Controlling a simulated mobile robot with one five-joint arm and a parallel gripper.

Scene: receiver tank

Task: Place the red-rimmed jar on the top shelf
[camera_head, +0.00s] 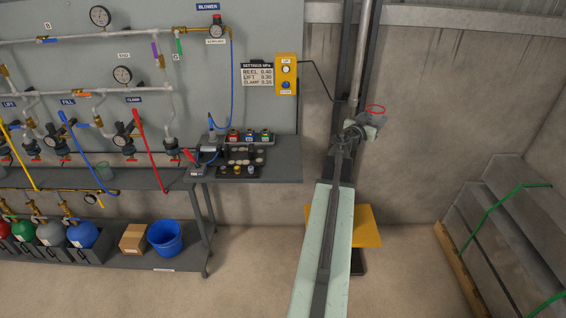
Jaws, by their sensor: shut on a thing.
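The red-rimmed jar (375,110) shows as a red ring, tilted, with a clear or pale body that is hard to make out. My gripper (364,124) is shut on it, in front of the concrete wall and right of the dark mast. The jar is up in the air, right of the bench and apart from it. The rack at left has a dark upper shelf (280,172) and a lower shelf (190,260). I cannot tell for certain which surface is called the top shelf.
A blue bucket (165,238) and box (134,238) sit below.

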